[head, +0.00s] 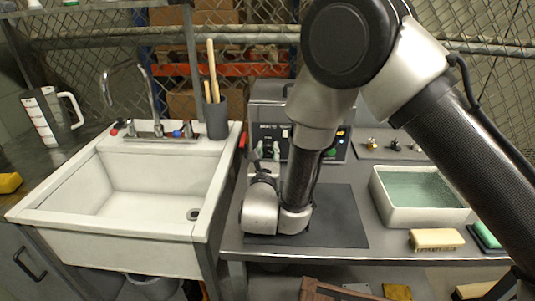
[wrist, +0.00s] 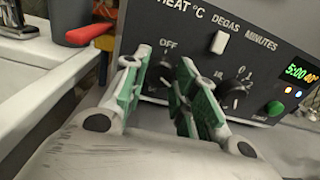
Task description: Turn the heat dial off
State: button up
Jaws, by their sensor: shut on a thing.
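The heat dial (wrist: 159,76) is a dark round knob on the dark control panel (wrist: 215,22), below the "HEAT °C" lettering and near the "OFF" mark. My gripper (wrist: 165,62) has green-padded fingers on either side of this dial and is shut on it. The fingers cover much of the dial, so its pointer direction cannot be read. In the head view, my gripper (head: 267,152) reaches the left part of the panel on the grey tank unit (head: 285,92), and the dial itself is hidden there.
A minutes dial (wrist: 236,88) sits just right of my fingers, with a white switch (wrist: 219,42) above and a green button (wrist: 274,109) beyond. A red-handled thing (wrist: 86,35) lies left. A sink (head: 150,175) and a white tray (head: 425,215) flank the dark mat (head: 340,220).

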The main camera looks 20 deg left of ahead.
jog(key=n, duration=0.5)
jog(key=shift+n, duration=0.4)
jog(key=n, duration=0.5)
jog(key=shift+n, duration=0.3)
jog(key=n, duration=1)
jog(key=shift+y, duration=0.3)
jog(key=shift+n, duration=0.3)
jog(key=shift+f, duration=0.1)
jog(key=o, duration=1.1)
jog(key=shift+c, duration=0.2)
